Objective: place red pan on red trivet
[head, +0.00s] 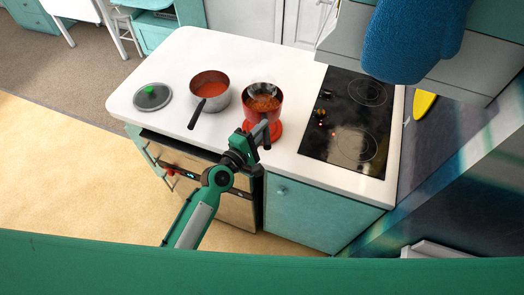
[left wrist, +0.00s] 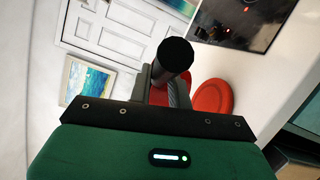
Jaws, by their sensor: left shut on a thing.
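The red pan (head: 251,113) holds orange-red food and is over the counter near the front edge, left of the cooktop. My left gripper (head: 257,133) is shut on its black handle (head: 266,139), which also shows end-on in the left wrist view (left wrist: 174,56). In the left wrist view the trivet (left wrist: 213,97) shows to the right of the pan's handle. I cannot tell the exact gap between pan and trivet. My right gripper is not in view.
A metal pan (head: 218,102) with red sauce stands left of the red pan, its dark handle pointing forward. A lid with a green knob (head: 152,91) lies farther left. The black cooktop (head: 342,145) is at right. A blue mitt (head: 410,45) hangs above it.

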